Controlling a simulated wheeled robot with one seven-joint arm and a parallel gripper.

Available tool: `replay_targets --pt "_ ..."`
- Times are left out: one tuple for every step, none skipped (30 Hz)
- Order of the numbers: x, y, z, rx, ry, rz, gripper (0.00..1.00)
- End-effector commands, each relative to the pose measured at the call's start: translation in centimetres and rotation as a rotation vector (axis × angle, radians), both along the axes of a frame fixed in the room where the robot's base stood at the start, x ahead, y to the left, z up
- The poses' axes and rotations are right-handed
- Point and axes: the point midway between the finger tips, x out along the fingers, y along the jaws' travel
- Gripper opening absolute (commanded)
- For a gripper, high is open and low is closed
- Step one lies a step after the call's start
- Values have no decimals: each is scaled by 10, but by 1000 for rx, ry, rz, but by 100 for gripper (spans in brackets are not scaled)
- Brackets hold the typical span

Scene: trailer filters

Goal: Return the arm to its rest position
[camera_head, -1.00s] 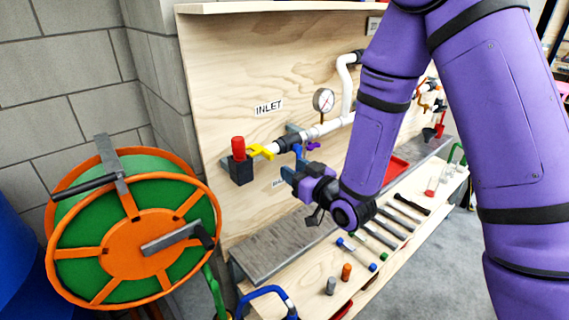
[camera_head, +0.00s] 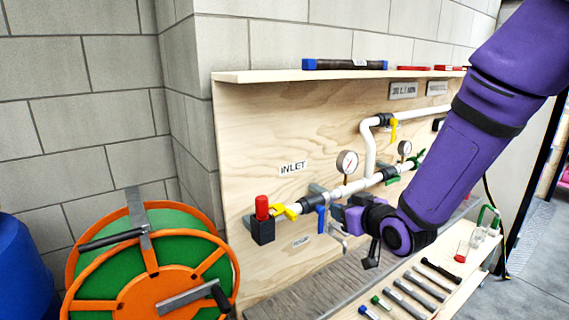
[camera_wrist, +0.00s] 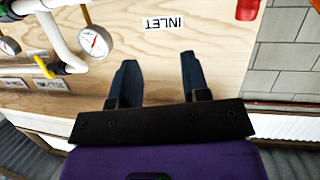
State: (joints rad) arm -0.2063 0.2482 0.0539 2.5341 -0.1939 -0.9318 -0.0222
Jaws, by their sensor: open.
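My purple arm (camera_head: 470,135) reaches in from the upper right in the head view and bends at a dark-banded joint. My gripper (camera_head: 337,222) is in front of the board, close to the pipe and the blue valve lever in that picture; I cannot tell whether it touches them. In the wrist view my gripper (camera_wrist: 158,58) has its two dark fingers apart, with only bare plywood and the INLET label (camera_wrist: 163,23) beyond them. Nothing is held.
A plywood board (camera_head: 250,125) carries white piping (camera_head: 370,150), a gauge (camera_head: 347,162) and a red-topped fitting (camera_head: 262,208). A shelf (camera_head: 270,76) tops it. Tools lie on the bench (camera_head: 470,272) below. An orange and green hose reel (camera_head: 150,275) stands left. Grey floor (camera_head: 525,265) is clear at right.

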Motion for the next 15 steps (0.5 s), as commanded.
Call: replay_targets --pt "-2 -9 13 -17 18 -24 43" --pt "-4 -15 18 -29 37 -38 43" --pt "-7 -23 25 -44 62 -59 43" --pt "-10 -28 30 -53 81 -74 43" --pt "-13 -34 35 -63 100 -89 43" --pt "-18 -41 42 -75 126 -108 43" --pt "-22 -47 47 -84 145 -123 43" --pt "-26 -52 52 -92 166 -139 43" --pt "-32 -60 58 -100 193 -159 43" --pt "-37 -65 63 -107 213 -173 43" --pt "-43 -70 67 -113 235 -187 43" --pt "-51 -77 74 -120 262 -205 43" --pt "-57 -82 78 -125 283 -220 43" --pt "-64 -88 82 -128 305 -235 43" --pt "-73 -94 88 -133 333 -253 43"
